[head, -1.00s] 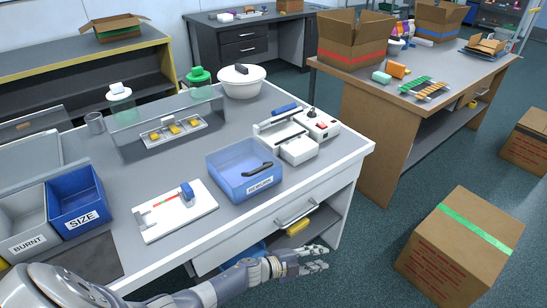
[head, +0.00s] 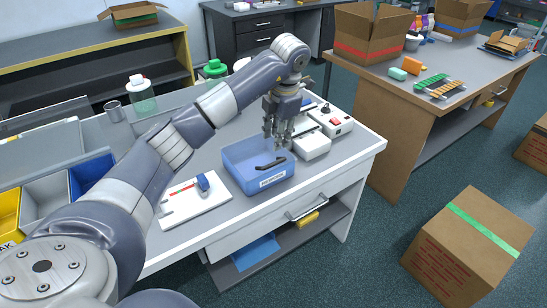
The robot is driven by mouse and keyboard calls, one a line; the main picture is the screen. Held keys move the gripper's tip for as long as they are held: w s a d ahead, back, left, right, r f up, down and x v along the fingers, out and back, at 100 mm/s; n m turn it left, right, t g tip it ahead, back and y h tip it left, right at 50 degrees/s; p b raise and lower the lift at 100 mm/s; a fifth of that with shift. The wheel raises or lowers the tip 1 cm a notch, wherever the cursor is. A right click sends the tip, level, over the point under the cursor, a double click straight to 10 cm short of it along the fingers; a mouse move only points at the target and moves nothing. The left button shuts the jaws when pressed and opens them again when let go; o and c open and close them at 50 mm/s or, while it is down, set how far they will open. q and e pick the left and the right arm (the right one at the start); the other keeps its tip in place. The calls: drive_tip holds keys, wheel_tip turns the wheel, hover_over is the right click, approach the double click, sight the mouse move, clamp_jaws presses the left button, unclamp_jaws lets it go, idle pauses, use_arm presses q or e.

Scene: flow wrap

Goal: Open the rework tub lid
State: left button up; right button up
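The rework tub (head: 284,179) is a translucent blue box with a white label on its front, on the worktable. A black bar handle (head: 270,164) shows at its top near the front right; the clear lid itself is hard to make out, but it looks closed. My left gripper (head: 279,138) points down over the back right part of the tub, behind and above the handle. Its fingers look apart, with nothing between them, and it does not appear to touch the handle. My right gripper is not in view.
A white device with a red switch (head: 337,122) stands close right of the tub. A white board with a blue clamp (head: 202,184) lies to its left. My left arm hides much of the table's middle. Bottles (head: 141,97) stand behind.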

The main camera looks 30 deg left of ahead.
sight(273, 163)
use_arm(q)
drive_tip(key=f, duration=0.3)
drive_tip(key=a+f+p, duration=0.1)
drive_tip(key=f, duration=0.3)
drive_tip(key=f+p, duration=0.1)
drive_tip(key=f, duration=0.2)
drive_tip(key=shift+w+a+f, duration=0.15)
drive_tip(key=shift+w+a, duration=0.15)
drive_tip(key=shift+w, duration=0.1)
clamp_jaws()
